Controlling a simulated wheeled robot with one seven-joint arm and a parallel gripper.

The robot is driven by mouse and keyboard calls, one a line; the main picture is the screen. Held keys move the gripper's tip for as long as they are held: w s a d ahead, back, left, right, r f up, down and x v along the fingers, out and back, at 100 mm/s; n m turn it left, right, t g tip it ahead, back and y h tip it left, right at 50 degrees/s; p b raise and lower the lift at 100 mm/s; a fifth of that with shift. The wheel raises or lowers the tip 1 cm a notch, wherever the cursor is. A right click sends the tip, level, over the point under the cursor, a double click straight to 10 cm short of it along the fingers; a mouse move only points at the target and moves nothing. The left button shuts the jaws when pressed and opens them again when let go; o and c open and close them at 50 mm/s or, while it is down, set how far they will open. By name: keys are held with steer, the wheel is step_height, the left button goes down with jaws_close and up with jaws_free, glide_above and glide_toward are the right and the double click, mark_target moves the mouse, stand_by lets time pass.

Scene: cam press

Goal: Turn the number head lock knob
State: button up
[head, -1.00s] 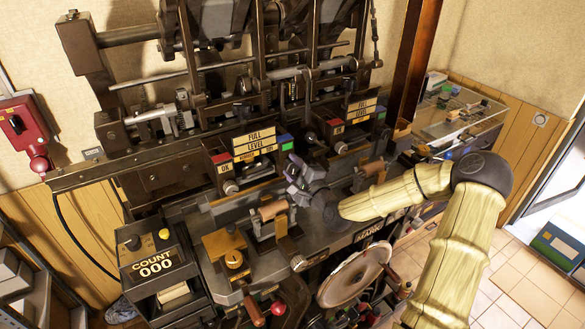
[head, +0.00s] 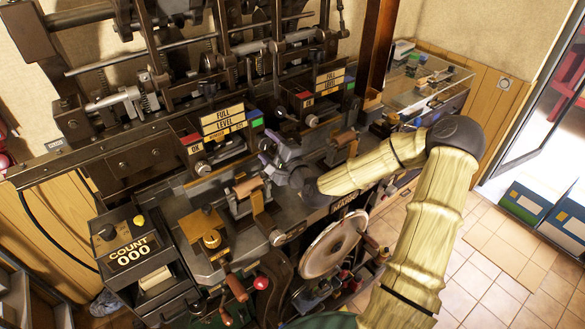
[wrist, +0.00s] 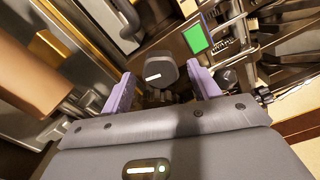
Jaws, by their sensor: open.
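A dark round knob (wrist: 160,72) with a white line on its face shows in the wrist view, between the fingertips of my gripper (wrist: 162,82). The two purple fingers stand apart, one on each side of it, and I see no clear contact. No label on this knob is readable. In the head view my gripper (head: 265,151) is over the press, just right of the left FULL LEVEL panel (head: 223,122). The knob between the fingers is not clear in the head view.
A copper-coloured roller (head: 246,187) stands close below my gripper; a brown cylinder (wrist: 35,72) fills the wrist view's left. A green square (wrist: 196,38) and a smaller dark knob (wrist: 227,77) sit at right. A COUNT box (head: 130,250) is at lower left.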

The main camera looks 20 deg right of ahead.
steer(key=p+v, duration=1)
steer(key=v, duration=0.5)
steer(key=shift+s, duration=0.35)
steer(key=shift+d, duration=0.15)
